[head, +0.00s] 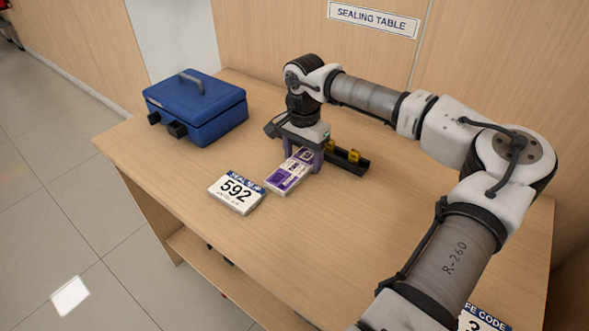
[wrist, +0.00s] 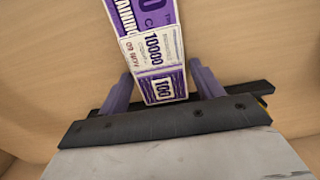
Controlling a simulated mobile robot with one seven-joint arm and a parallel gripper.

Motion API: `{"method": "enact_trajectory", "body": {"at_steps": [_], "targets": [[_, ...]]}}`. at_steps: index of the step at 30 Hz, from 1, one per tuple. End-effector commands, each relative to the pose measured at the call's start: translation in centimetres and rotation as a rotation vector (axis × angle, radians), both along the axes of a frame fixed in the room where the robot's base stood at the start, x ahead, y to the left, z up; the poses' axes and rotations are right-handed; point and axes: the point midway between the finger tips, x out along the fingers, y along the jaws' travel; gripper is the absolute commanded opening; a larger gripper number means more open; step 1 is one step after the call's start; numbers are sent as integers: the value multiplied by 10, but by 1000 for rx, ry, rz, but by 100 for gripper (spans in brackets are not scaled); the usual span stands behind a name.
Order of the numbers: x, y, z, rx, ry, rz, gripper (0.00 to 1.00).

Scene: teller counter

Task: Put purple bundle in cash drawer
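The purple bundle (head: 285,180), a purple-and-white banded stack of notes, lies flat on the wooden table. My gripper (head: 303,163) is down at its far end. In the wrist view the bundle (wrist: 155,45) runs between the two purple fingers of my gripper (wrist: 163,85). Narrow gaps show on both sides, so the fingers are open and straddle its end without visibly gripping it. The gripper body hides part of that end in the head view. No cash drawer can be made out in either view.
A closed blue box (head: 196,108) with a handle stands at the back left of the table (head: 300,250). A white card reading 592 (head: 236,192) lies left of the bundle. A black tray with yellow pieces (head: 348,163) is just right of my gripper. The table front is mostly clear.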

Motion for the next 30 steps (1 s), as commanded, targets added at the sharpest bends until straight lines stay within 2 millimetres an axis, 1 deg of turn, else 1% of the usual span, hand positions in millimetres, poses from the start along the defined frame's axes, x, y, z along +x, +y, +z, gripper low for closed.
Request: {"method": "enact_trajectory", "body": {"at_steps": [1,6,9,14,17,20,27,30], "targets": [[0,0,0,0,0,0,59],[0,0,0,0,0,0,37],[0,0,1,0,0,0,26],[0,0,1,0,0,0,26],[1,0,7,0,-1,-1,26],[1,-1,21,-2,-3,-1,26],[1,0,70,-2,-4,-2,26],[1,0,86,0,-2,-1,26]]}}
